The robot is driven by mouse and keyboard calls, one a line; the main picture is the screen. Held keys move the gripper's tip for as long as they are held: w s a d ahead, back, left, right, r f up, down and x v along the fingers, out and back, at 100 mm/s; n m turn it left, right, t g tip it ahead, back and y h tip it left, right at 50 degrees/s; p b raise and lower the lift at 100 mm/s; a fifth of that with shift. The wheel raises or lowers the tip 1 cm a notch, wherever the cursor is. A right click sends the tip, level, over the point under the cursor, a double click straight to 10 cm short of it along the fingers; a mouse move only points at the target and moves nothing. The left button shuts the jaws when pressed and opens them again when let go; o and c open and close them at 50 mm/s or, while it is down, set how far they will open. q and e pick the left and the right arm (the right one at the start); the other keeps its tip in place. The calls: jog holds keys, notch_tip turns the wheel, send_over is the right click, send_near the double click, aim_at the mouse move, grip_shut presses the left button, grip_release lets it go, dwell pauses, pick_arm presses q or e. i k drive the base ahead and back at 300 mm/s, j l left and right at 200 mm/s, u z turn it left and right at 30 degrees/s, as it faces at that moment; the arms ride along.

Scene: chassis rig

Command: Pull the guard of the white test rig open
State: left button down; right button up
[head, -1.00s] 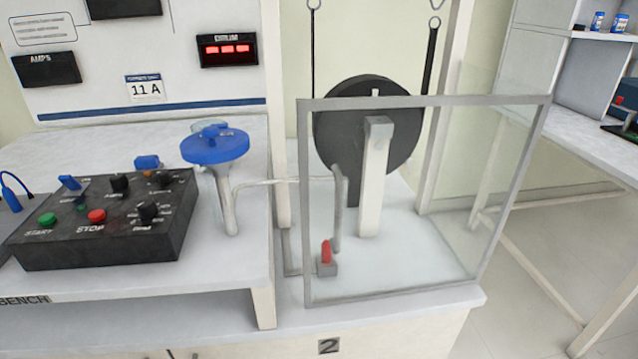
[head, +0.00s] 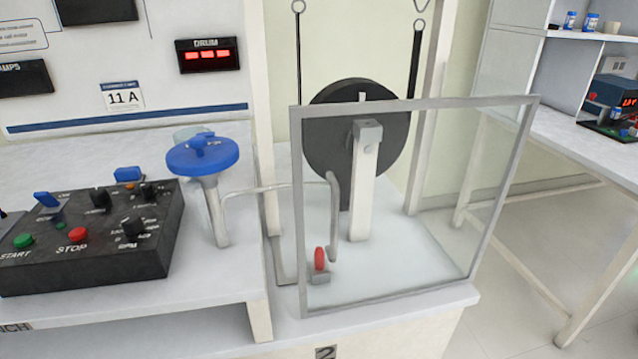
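The white test rig's guard is a clear panel in a grey frame (head: 415,103). It stands upright at the front of the rig's white base (head: 455,297), in front of a black drum (head: 330,150) and a white post (head: 362,195). A bent grey handle or rod (head: 333,215) shows near the panel's left side. A small red piece on a grey block (head: 319,258) sits low near the panel's left edge. Neither of my grippers is in view.
To the left, a bench holds a black control box (head: 95,240) with START and STOP buttons and a blue handwheel (head: 202,155) on a grey stem. A white side table (head: 590,150) with shelves stands at the right. Floor shows between rig and table.

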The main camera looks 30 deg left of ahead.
aim_at(296, 113)
jog(key=j+z, duration=0.35)
jog(key=j, duration=0.2)
jog(key=k+j+z, duration=0.15)
jog(key=j+z, duration=0.2)
jog(key=j, duration=0.15)
